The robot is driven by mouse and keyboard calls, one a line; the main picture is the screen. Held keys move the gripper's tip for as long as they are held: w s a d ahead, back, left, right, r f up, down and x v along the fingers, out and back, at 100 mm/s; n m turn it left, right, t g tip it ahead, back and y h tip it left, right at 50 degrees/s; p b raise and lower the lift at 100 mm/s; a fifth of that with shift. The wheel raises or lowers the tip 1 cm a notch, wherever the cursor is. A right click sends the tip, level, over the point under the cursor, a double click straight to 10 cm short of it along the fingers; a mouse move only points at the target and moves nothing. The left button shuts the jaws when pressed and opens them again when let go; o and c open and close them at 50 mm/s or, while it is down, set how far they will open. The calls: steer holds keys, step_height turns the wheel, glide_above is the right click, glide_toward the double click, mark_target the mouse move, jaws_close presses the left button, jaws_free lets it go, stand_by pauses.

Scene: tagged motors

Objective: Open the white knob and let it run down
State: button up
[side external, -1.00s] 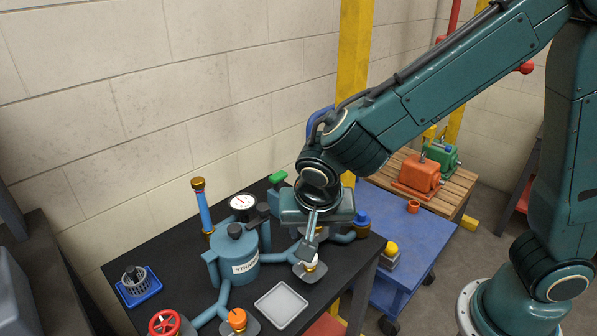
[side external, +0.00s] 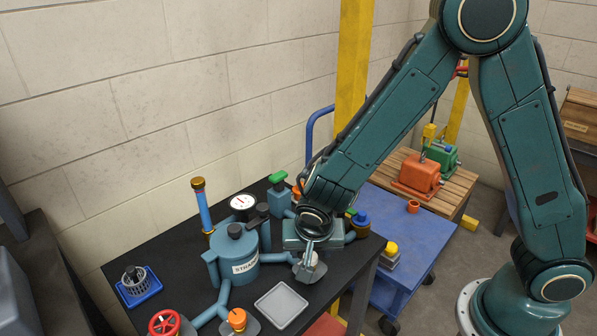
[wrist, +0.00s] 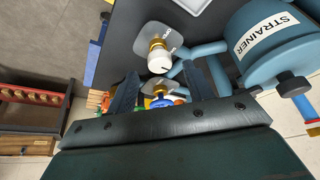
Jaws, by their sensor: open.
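The white knob (wrist: 160,62) sits on a brass stem above a grey plate (wrist: 150,38) with small white lettering in the wrist view. My gripper (wrist: 171,64) is open, with one dark finger on each side of the knob's position. The knob looks just ahead of or between the fingertips; I cannot tell whether either touches it. In the side view my gripper (side external: 305,266) is low over the plate and hides most of the knob. The blue tank labelled STRAINER (side external: 236,258) stands left of my gripper, joined by blue pipes.
A pale square tray (side external: 281,306) lies in front of my gripper. An orange knob (side external: 237,318) and a red handwheel (side external: 165,324) stand at the front left. A gauge (side external: 243,203) and green-handled valve (side external: 278,184) stand behind. A blue-capped fitting (wrist: 163,102) shows behind the white knob.

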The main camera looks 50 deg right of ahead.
steer(key=shift+x, duration=1.35)
steer(key=c, duration=0.9)
